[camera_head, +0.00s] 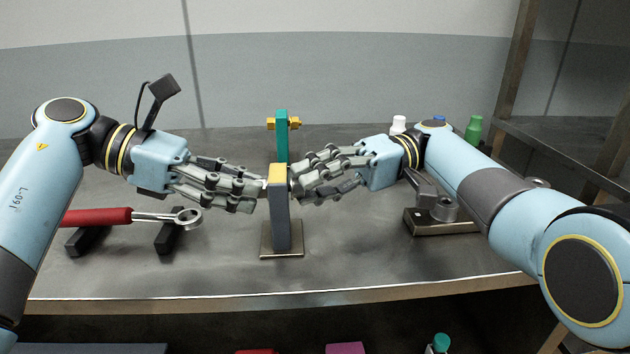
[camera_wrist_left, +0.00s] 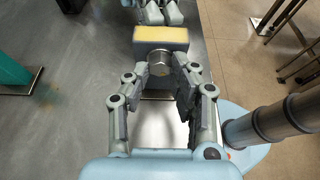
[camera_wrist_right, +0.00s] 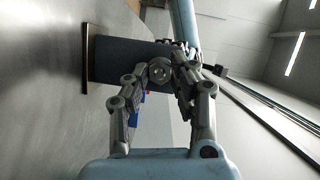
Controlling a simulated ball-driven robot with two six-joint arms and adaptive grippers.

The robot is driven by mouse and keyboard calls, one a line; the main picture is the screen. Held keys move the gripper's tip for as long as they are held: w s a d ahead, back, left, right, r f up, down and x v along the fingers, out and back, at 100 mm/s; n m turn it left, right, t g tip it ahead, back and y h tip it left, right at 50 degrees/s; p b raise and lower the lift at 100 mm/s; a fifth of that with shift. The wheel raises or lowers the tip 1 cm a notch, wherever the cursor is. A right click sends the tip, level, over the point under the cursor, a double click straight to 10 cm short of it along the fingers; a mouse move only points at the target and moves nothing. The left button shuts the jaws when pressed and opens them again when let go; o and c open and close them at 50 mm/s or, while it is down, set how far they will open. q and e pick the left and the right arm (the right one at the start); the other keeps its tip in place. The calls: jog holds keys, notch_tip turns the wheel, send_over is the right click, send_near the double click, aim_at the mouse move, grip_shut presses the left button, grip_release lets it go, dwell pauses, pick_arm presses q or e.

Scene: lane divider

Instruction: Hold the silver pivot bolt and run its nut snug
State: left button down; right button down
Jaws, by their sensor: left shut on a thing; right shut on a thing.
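A grey post (camera_head: 281,222) with a yellow top stands on a base plate at mid-table. The silver pivot bolt (camera_wrist_left: 158,68) shows as a round end on the post's left face in the left wrist view. My left gripper (camera_head: 262,192) is shut on it. On the opposite face, a round silver piece with a darker centre, seemingly the nut (camera_wrist_right: 160,71), shows in the right wrist view. My right gripper (camera_head: 294,187) is shut on it. In the head view, my fingers hide both ends. The fit of the nut against the post cannot be told.
A teal post (camera_head: 282,147) with a brass bolt (camera_head: 270,124) stands behind. A red-handled wrench (camera_head: 110,216) lies on two dark rests at left. A dark plate with a silver round part (camera_head: 445,209) sits at right. Bottles (camera_head: 474,129) stand behind my right arm. The front table edge is clear.

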jog(key=shift+d+m+y, duration=0.15)
jog(key=shift+m+y, duration=0.15)
jog(key=shift+m, duration=0.5)
jog(key=c, duration=1.1)
grip_release()
jog(key=v, duration=0.6)
jog(key=shift+w+f, duration=0.1)
jog(key=shift+w, duration=0.2)
jog(key=shift+d, duration=0.6)
